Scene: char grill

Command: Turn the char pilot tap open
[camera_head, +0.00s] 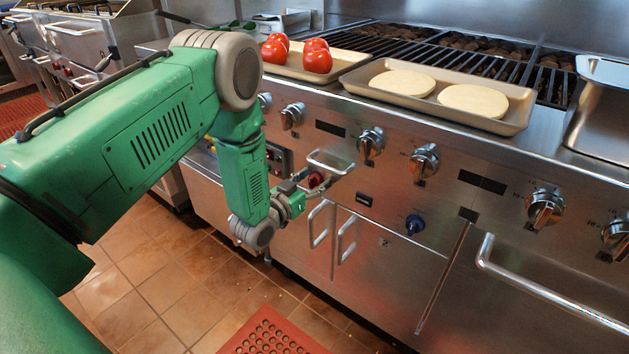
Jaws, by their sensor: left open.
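A small red round knob (316,180) sits low on the grill's steel front, below the row of control knobs. A dark blue knob (414,224) is farther right on the lower panel. No label shows which of them is the char pilot tap. My left gripper (322,186) is open, its fingers reaching toward the red knob. The fingers partly overlap the knob in view, and I cannot tell whether they touch it. My right gripper is out of view.
Several chrome control knobs (424,161) line the grill front. Trays with tomatoes (316,57) and pale round patties (403,83) rest on the ledge. Door handles (346,238) stick out below the gripper. A red mat (268,334) lies on the tiled floor.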

